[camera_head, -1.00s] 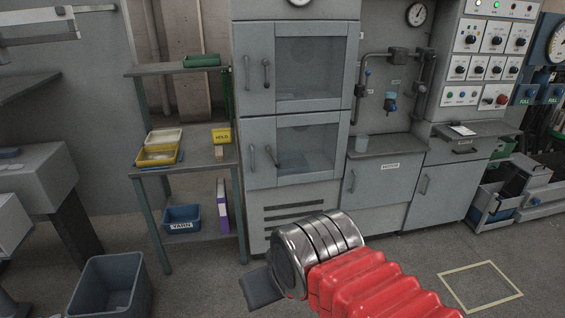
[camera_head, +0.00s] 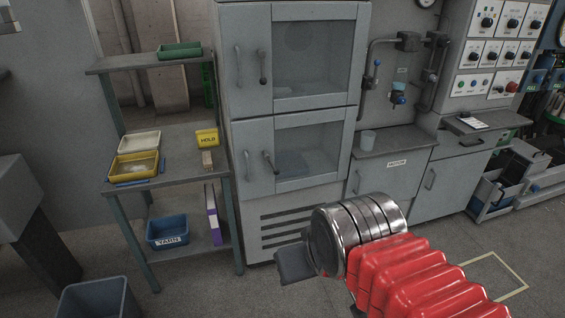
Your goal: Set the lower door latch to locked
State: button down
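The lower door latch (camera_head: 269,162) is a small dark lever on the left part of the grey cabinet's lower door (camera_head: 313,153). It slants, its bottom end toward the right. A fixed pull handle (camera_head: 247,165) is just left of it. The lower door looks closed, with a window. The upper door latch (camera_head: 262,67) hangs nearly straight down. My gripper (camera_head: 293,264) shows as a dark flat piece at the end of my silver and red arm. It is in front of and below the cabinet doors, apart from the latch. Its finger opening is hidden.
A shelf rack (camera_head: 185,181) with yellow and white trays stands left of the cabinet; a blue YARN bin (camera_head: 167,231) is on its bottom shelf. A grey bin (camera_head: 97,301) is at the lower left. A counter (camera_head: 392,146) adjoins on the right. Floor before the cabinet looks clear.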

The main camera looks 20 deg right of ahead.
aim_at(267, 157)
jog(key=u, duration=0.05)
jog(key=i, duration=0.7)
jog(key=u, duration=0.7)
jog(key=i, duration=0.4)
jog(key=u, duration=0.2)
